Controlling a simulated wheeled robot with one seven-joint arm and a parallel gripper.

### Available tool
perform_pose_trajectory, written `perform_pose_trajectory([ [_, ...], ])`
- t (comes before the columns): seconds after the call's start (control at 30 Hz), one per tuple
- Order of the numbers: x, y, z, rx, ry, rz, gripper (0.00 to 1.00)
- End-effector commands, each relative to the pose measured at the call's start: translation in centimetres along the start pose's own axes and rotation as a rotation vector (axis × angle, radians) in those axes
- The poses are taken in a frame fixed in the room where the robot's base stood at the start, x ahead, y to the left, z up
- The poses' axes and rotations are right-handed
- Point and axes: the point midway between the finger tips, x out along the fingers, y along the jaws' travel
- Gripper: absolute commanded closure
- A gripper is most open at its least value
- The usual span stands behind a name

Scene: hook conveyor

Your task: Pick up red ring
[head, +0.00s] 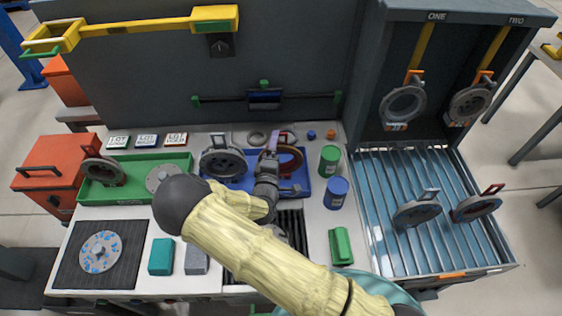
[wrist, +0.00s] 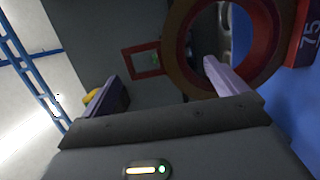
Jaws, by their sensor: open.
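The red ring (head: 297,158) is a dark red-brown ring in the right part of the blue tray (head: 237,184), partly hidden by my gripper in the head view. In the wrist view the ring (wrist: 273,50) is large at the upper right, with a red square loop (wrist: 143,75) at its left. My gripper (head: 281,166) is over the tray beside the ring. In the wrist view my gripper (wrist: 160,68) has its fingers wide apart. The right finger overlaps the ring's opening; I cannot tell whether it is inside or in front. Nothing is held.
A grey wheel (head: 222,163) stands in the same tray. A green can (head: 329,160) and a blue can (head: 336,192) stand at its right. A green tray (head: 130,196) is at the left. A rack (head: 430,260) with several wheels is at the right.

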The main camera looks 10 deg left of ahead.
Motion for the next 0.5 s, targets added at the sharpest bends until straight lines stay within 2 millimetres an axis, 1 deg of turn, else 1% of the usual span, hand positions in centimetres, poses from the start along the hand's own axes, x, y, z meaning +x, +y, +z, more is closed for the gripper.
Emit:
perform_pose_trajectory([
  [0.13,1.2,0.5,0.3,-0.001,-0.002,0.001,0.03],
  [0.23,2.6,0.8,0.7,0.000,-0.003,0.001,0.03],
  [0.4,4.8,0.5,0.7,0.000,-0.002,0.001,0.03],
  [0.5,5.2,0.3,0.7,0.000,-0.002,-0.001,0.03],
])
